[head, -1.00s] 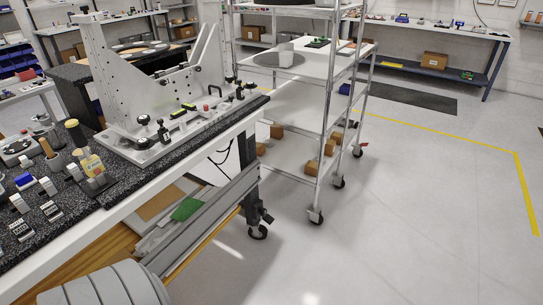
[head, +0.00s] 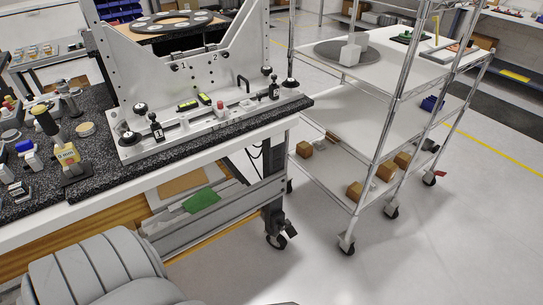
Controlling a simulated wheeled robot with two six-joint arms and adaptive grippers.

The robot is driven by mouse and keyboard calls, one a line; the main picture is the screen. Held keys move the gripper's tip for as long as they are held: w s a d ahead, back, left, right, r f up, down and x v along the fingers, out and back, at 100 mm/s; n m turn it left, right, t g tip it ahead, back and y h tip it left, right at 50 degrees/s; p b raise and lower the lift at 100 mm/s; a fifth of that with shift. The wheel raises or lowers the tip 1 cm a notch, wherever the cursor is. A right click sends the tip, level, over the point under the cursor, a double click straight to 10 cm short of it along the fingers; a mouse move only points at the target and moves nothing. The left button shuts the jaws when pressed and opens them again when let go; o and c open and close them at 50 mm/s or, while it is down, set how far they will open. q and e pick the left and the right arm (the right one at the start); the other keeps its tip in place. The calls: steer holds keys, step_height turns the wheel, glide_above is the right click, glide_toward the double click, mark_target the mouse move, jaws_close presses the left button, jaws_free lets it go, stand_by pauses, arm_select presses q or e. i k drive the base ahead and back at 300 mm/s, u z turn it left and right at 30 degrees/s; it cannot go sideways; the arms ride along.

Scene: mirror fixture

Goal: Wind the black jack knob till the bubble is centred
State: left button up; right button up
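The grey mirror fixture (head: 118,72) stands on a dark granite-topped bench at the upper left. I cannot tell which one is the jack knob. Two yellow-green level vials, a left vial (head: 187,105) and a right vial (head: 204,98), lie on the base plate. Their bubbles are too small to make out. Neither of my grippers shows in the head view.
A wire-post cart (head: 335,130) stands right of the bench. Floor at lower right is clear.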

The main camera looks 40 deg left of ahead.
mark_target(283, 226)
steer(key=u, duration=0.7)
steer(key=i, duration=0.9)
steer(key=u, duration=1.5)
steer(key=i, duration=0.55)
steer(key=u, duration=0.4)
